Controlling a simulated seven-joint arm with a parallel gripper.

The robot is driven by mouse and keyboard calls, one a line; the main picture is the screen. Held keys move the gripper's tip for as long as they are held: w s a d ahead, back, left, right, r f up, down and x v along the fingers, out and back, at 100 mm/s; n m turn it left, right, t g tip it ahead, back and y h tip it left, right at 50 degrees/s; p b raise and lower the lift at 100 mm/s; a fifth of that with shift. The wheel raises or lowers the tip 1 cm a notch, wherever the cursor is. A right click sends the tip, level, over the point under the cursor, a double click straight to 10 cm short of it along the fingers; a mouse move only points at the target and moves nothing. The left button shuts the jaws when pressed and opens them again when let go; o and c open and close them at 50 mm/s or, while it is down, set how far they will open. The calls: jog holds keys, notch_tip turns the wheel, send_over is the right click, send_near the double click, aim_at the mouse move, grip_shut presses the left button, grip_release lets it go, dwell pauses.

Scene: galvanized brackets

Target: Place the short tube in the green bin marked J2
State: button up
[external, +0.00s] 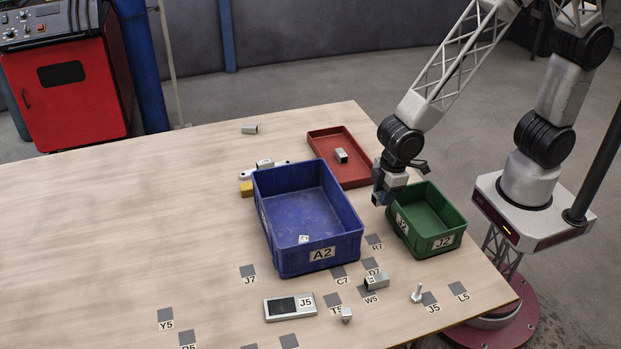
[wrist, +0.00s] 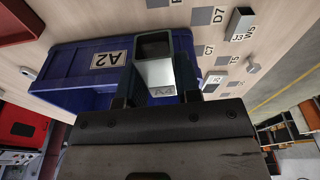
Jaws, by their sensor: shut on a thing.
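My gripper (external: 383,196) is shut on a short square metal tube. It hangs just left of the green bin (external: 448,241) marked J2, near that bin's back left corner. In the wrist view my gripper (wrist: 157,88) has the short tube (wrist: 157,73) between its two fingers. The tube's open end faces the top of that picture, and a marking on its side is hard to read. In the external view the fingers mostly hide the tube. The inside of the green bin looks empty. I cannot make the green bin out in the wrist view.
A blue bin (external: 291,264) marked A2 stands left of my gripper; a small light piece lies in it. A red tray (external: 322,134) behind holds a metal piece. The table's left is clear.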

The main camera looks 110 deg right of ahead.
send_over(421, 228)
notch_tip(421, 228, down, 3)
jog(key=shift+s+d+m, duration=0.1)
jog(key=shift+s+m, duration=0.15)
jog(key=shift+m, duration=0.15)
jog(key=shift+f, duration=0.1)
jog(key=shift+f, duration=3.1)
jog(key=shift+f, duration=0.1)
jog(key=shift+f, duration=1.8)
jog(key=shift+f, duration=0.1)
jog(key=o, duration=1)
